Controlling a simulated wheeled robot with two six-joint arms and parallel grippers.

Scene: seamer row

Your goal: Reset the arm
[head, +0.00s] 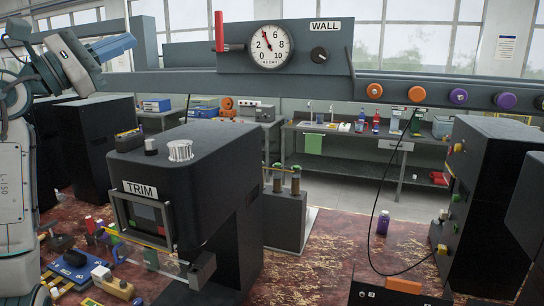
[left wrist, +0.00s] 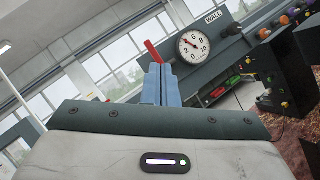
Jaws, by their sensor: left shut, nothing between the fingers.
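A red lever (head: 219,32) stands upright at the left end of the grey WALL panel (head: 285,62), beside a round white dial (head: 270,46) and a black knob (head: 319,54). My left gripper (head: 128,43) is at the upper left of the head view, left of the lever and apart from it in that picture. In the left wrist view its blue fingers (left wrist: 160,78) are shut together and empty. The lever (left wrist: 153,52) shows just beyond the fingertips there, partly hidden, with the dial (left wrist: 192,46) to its right. My right gripper is not in view.
A dark TRIM machine (head: 195,160) stands in the middle foreground. Dark machines (head: 490,180) stand at the right. A bench (head: 355,133) with tools is behind. Loose parts and a purple bottle (head: 383,222) lie or stand on the worn red surface (head: 330,262).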

